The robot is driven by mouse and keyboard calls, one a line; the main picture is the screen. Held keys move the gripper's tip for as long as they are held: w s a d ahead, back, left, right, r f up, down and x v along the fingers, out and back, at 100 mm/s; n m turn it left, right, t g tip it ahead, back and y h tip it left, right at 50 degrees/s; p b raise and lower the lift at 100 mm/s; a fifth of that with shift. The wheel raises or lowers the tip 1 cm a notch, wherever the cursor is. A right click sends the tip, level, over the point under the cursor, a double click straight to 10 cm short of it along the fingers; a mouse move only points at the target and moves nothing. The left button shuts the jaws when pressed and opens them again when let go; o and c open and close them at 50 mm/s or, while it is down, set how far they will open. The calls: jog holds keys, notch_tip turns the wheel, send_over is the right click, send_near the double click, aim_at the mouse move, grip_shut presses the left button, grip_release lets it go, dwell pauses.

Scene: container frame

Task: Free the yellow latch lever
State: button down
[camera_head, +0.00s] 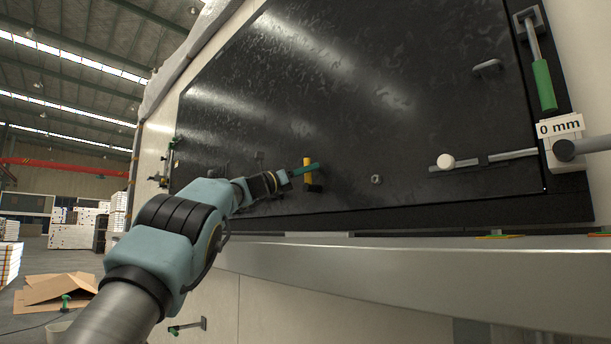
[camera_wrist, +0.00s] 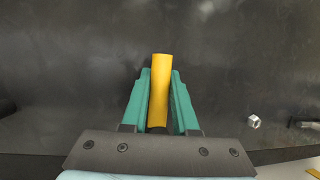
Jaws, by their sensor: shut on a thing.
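The yellow latch lever (camera_head: 307,164) is on the lower part of a large black panel (camera_head: 330,95). In the wrist view the lever (camera_wrist: 160,85) is a plain yellow bar, nearly upright in the picture with a slight lean. My gripper (camera_head: 309,168) reaches it from the left in the head view. In the wrist view its two green fingers (camera_wrist: 160,100) are shut on the lever, one on each side. I cannot tell from these views what holds the lever.
A hex nut (camera_head: 376,179) sits on the panel right of the lever. A pale ledge (camera_head: 400,270) runs below the panel. Cardboard (camera_head: 60,288) lies on the floor at left.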

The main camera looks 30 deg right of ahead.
jog(key=shift+s+d+m, duration=0.1)
jog(key=shift+s+m, duration=0.1)
jog(key=shift+m, duration=0.4)
jog(key=shift+g, duration=0.4)
jog(key=c, duration=0.7)
grip_release()
jog(key=b+v, duration=0.6)
jog(key=v, duration=0.5)
jog(key=shift+s+r, duration=0.1)
